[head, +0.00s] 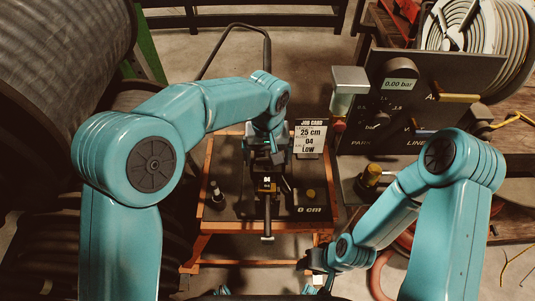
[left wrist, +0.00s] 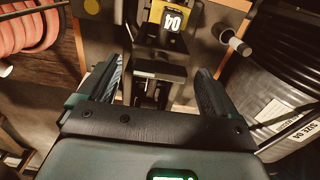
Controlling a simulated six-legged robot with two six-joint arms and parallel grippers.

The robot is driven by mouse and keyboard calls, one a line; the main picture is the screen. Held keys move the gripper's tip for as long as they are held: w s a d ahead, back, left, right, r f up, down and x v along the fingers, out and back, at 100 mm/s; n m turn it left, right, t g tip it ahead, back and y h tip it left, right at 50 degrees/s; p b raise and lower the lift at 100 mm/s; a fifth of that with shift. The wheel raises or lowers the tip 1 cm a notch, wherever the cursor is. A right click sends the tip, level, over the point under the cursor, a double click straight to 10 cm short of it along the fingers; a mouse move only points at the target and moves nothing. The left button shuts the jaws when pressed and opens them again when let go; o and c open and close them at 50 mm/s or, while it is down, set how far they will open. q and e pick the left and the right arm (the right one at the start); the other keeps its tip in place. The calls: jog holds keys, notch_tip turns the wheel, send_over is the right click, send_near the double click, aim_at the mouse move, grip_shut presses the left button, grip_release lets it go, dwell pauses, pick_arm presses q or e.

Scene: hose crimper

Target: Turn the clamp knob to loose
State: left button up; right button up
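A small upright knob on a post (head: 216,192) stands at the left, and a yellow round knob (head: 311,193) at the right. I cannot tell which is the clamp knob. My left gripper (head: 264,157) is behind the 04 block; the left wrist view shows its fingers apart (left wrist: 157,82), with dark crimper metal beyond. My right gripper (head: 316,262) hangs low, right of the bench; its fingers are unclear.
A job card (head: 309,139) reads 25 cm, 04, Low. A dark panel (head: 430,95) with a 0.00 bar display stands at right, with a coloured lever and a yellow-topped fitting (head: 372,174). Hose reels (head: 50,70) crowd the left. Red hose (head: 385,272) lies at lower right.

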aim_at(268, 159)
pick_arm(q)
notch_tip(268, 159, up, 16)
jog(key=p, duration=0.1)
jog(key=shift+r+p, duration=0.15)
jog(key=shift+p, duration=0.25)
dwell(0.5)
